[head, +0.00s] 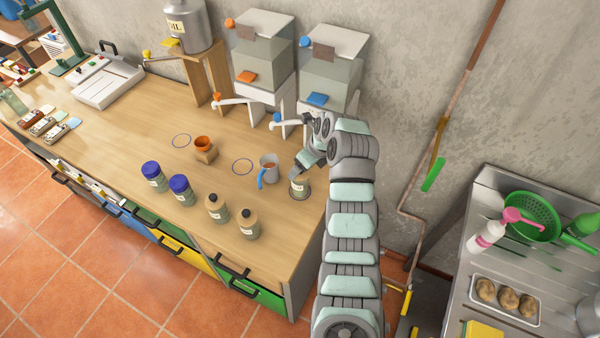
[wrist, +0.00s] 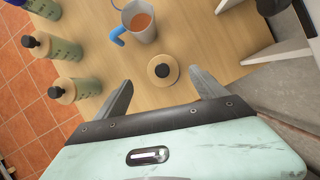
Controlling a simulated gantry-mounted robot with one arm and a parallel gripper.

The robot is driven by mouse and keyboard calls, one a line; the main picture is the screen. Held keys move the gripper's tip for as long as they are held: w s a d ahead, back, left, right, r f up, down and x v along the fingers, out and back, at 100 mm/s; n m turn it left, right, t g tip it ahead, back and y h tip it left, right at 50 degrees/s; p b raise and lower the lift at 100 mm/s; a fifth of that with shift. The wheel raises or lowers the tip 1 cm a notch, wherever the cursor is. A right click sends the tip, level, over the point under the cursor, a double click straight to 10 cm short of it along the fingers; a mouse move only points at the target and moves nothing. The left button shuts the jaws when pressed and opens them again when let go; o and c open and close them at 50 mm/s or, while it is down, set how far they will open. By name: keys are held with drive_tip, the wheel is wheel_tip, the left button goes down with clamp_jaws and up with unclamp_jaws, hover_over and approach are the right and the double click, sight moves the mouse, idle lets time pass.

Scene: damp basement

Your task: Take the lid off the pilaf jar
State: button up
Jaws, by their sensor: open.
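A squat jar (head: 300,187) with a pale label stands near the right end of the wooden bench. In the wrist view its round tan lid (wrist: 160,82) with a black knob (wrist: 162,70) is seen from above. My gripper (head: 301,172) is just above this jar in the head view. In the wrist view my open gripper (wrist: 161,84) has one finger on each side of the lid, apart from it. The label is too small to read, so I cannot confirm that it is the pilaf jar. The gripper hides part of the jar's top in the head view.
Left of the jar is a grey mug (head: 270,163) with a blue handle. Two tan-lidded jars (head: 217,207) (head: 248,225) and two blue-lidded jars (head: 152,176) (head: 181,190) stand along the front. Dispensers (head: 330,75) with spouts stand behind. The bench's right edge is close.

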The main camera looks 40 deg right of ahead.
drive_tip(key=shift+d+x, duration=0.1)
drive_tip(key=shift+x, duration=1.15)
drive_tip(key=shift+d+x, duration=0.15)
drive_tip(key=shift+x, duration=1.1)
drive_tip(key=shift+w+r, duration=0.1)
drive_tip(key=shift+w, duration=0.1)
drive_tip(key=c, duration=1.4)
